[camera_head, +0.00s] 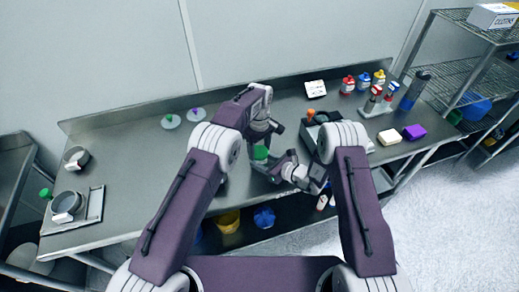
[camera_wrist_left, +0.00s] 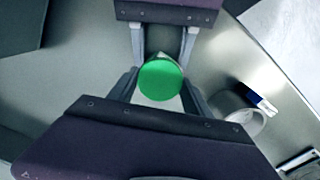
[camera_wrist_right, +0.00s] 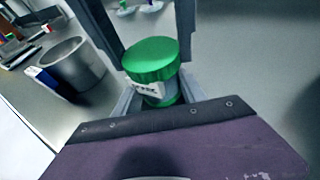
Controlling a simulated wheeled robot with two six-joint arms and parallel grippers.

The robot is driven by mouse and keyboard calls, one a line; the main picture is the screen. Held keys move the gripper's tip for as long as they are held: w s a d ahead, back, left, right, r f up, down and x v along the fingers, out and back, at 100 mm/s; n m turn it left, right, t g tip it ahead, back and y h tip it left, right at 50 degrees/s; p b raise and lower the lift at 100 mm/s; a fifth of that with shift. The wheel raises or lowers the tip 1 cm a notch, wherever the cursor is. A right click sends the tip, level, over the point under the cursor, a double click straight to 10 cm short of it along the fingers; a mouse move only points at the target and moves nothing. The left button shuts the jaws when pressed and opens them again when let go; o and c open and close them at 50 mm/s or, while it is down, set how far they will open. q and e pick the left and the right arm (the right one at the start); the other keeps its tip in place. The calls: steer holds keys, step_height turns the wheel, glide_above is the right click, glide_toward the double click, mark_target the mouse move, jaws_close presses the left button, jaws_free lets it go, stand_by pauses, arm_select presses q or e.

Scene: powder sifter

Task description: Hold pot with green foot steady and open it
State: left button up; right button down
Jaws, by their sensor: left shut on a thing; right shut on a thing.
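The pot has a ribbed green end (camera_wrist_right: 150,58) and a pale body with a white label (camera_wrist_right: 150,90). In the head view the green part (camera_head: 260,153) shows at mid-table between my two grippers, and it is a round green disc in the left wrist view (camera_wrist_left: 160,79). My left gripper (camera_wrist_left: 160,92) is shut on the pot, with its fingers on either side. My right gripper (camera_wrist_right: 160,92) is shut on it from the opposite side. The fingers hide the pot's lower part, and whether it touches the table cannot be told.
A metal cup (camera_wrist_right: 72,65) stands near the grippers. A dark tray (camera_head: 330,118) is to the right, with colored bottles (camera_head: 363,82) behind. A sieve on a scale (camera_head: 68,205) is at the far left.

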mark_target(260, 151)
arm_select(q)
steer(key=shift+r, duration=0.2)
stand_by(0.4)
steer(key=shift+r, duration=0.9)
steer(key=shift+r, duration=0.1)
steer(key=shift+r, duration=1.9)
arm_select(e)
steer(key=c, duration=0.6)
jaws_free()
